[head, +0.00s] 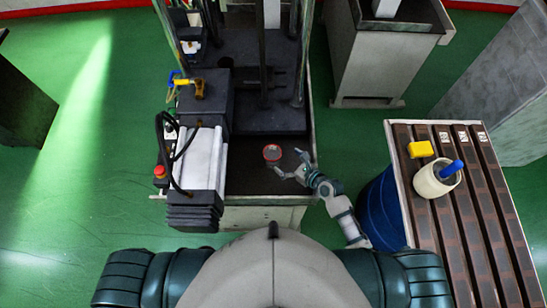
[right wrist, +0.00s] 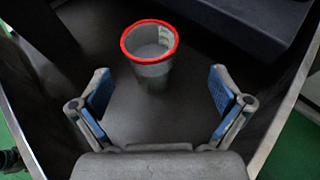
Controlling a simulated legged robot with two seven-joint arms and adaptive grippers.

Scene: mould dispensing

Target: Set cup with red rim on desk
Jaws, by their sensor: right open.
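The cup with the red rim (head: 272,153) stands upright on the dark bed of the machine in the head view. It also shows in the right wrist view (right wrist: 151,66), ahead of the fingers and left of centre, with something pale inside. My right gripper (head: 291,164) is just right of the cup, open and empty; its two blue-padded fingers (right wrist: 161,97) are spread wide and apart from the cup. The desk (head: 457,205), with brown slats, is at the right of the head view. My left gripper is not in view.
A yellow block (head: 420,149) and a white pot (head: 437,179) with a blue-handled tool stand on the desk's far part; its near part is clear. The machine's metal posts (head: 302,60) rise behind the cup. A blue drum (head: 379,210) stands left of the desk.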

